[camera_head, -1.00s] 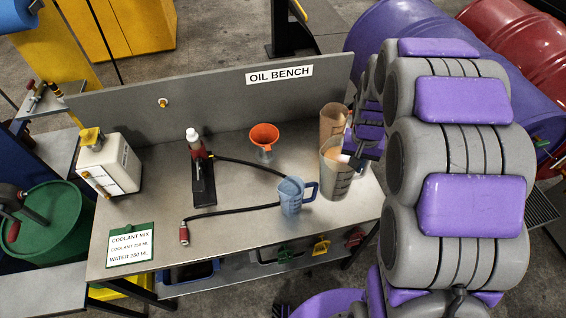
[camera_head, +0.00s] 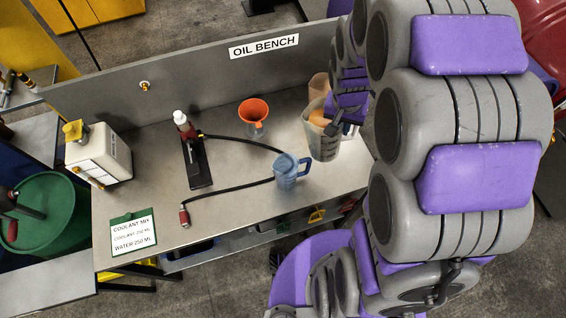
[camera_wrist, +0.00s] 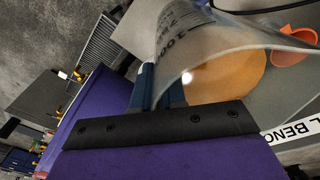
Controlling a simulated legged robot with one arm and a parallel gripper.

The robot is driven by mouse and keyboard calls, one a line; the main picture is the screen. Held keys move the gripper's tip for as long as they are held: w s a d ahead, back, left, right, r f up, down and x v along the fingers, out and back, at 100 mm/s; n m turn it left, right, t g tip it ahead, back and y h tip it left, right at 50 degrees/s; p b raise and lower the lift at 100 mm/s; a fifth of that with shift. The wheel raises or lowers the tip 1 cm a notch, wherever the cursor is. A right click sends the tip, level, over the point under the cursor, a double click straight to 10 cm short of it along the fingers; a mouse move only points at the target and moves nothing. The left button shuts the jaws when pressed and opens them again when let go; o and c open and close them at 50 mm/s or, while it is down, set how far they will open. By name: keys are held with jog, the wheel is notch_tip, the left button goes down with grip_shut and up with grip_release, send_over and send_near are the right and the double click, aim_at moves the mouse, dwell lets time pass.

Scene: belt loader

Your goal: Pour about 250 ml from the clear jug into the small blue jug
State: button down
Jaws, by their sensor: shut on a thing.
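The clear jug (camera_head: 319,142) is a large see-through jug with dark markings, near the right end of the bench. It looks about upright, and I cannot tell whether its base touches the bench. My gripper (camera_head: 343,122) is shut on its right side. The wrist view shows the jaws (camera_wrist: 160,90) closed at the clear jug's curved wall (camera_wrist: 190,35), with an orange-tan round area seen beyond the rim. The small blue jug (camera_head: 287,175) stands upright on the bench, left of and nearer than the clear jug, handle to the right. Its contents are unclear.
A tan jug (camera_head: 318,86) stands right behind the clear jug. An orange funnel (camera_head: 253,112), a pump with a black hose (camera_head: 240,194), a white canister (camera_head: 100,155) and a coolant mix card (camera_head: 133,234) are farther left. A back panel (camera_head: 200,72) bounds the bench.

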jog(key=shift+d+f+h+b, duration=0.55)
jog(key=shift+f+b, duration=0.15)
jog(key=shift+f, duration=0.2)
jog(key=shift+s+a+r+h+b, duration=0.1)
jog(key=shift+a+h+b, duration=0.05)
jog(key=shift+h+b, duration=0.3)
jog(key=shift+s+a+r+t+h+b, duration=0.1)
jog(key=shift+a+r+t+h+b, duration=0.15)
jog(key=shift+a+h+b, duration=0.45)
jog(key=shift+s+a+r+t+h+b, duration=0.15)
jog(key=shift+a+r+h+b, duration=0.1)
jog(key=shift+a+h+b, duration=0.4)
dwell(0.4)
